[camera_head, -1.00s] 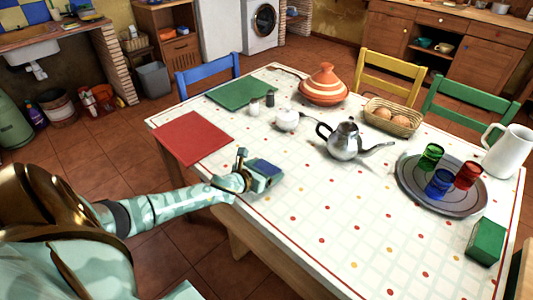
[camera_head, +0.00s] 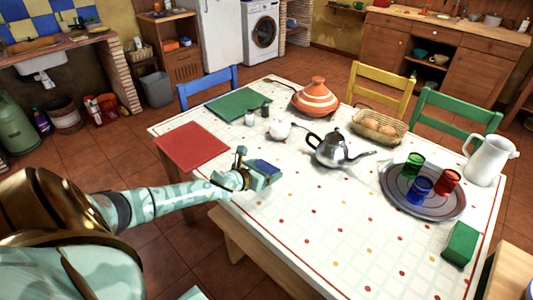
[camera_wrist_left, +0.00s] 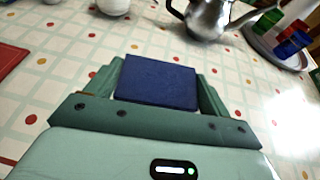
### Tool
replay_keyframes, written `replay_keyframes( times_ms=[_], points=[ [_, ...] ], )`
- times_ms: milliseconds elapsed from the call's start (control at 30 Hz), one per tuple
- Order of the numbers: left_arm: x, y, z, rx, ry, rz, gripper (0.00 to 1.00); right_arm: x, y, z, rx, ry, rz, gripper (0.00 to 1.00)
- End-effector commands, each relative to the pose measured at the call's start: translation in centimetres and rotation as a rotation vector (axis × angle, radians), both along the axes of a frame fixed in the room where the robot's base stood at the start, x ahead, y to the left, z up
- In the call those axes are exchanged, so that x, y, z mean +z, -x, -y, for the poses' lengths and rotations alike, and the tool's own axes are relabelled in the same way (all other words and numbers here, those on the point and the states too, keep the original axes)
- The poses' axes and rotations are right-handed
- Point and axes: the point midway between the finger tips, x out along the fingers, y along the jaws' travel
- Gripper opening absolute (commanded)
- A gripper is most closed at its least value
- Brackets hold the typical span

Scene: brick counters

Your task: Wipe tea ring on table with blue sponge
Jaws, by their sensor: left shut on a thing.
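My left gripper (camera_head: 258,174) is over the near left part of the table (camera_head: 320,215). It is shut on the blue sponge (camera_head: 265,166). In the left wrist view the sponge (camera_wrist_left: 157,82) sits between the two green fingers (camera_wrist_left: 157,90). I cannot tell whether the sponge touches the tabletop. No tea ring can be made out on the dotted, gridded tabletop; the gripper and sponge hide a patch of it. My right gripper is not in view.
A red mat (camera_head: 191,145) lies left of the gripper. A silver teapot (camera_head: 332,150) and a white sugar pot (camera_head: 280,130) stand beyond it. A tray (camera_head: 400,193) with coloured glasses and a green box (camera_head: 461,243) are at right. The near middle is clear.

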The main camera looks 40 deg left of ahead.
Motion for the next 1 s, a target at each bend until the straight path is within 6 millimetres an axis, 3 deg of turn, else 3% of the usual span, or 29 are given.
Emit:
replay_keyframes(
  times_ms=[233, 833, 933, 1000],
  points=[
    [2.2, 0.2, -1.0, 0.003, 0.000, 0.001, 0.60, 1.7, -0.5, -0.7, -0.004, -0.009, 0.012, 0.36],
    [2.2, 0.3, -1.0, 0.004, 0.001, 0.000, 0.60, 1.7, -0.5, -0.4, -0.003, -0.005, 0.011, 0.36],
    [2.7, 0.0, 0.0, 0.003, 0.001, 0.003, 0.60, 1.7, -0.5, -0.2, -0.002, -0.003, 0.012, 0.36],
    [3.5, -0.3, 1.8, 0.003, 0.002, 0.004, 0.60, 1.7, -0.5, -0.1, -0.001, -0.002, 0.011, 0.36]
  ],
)
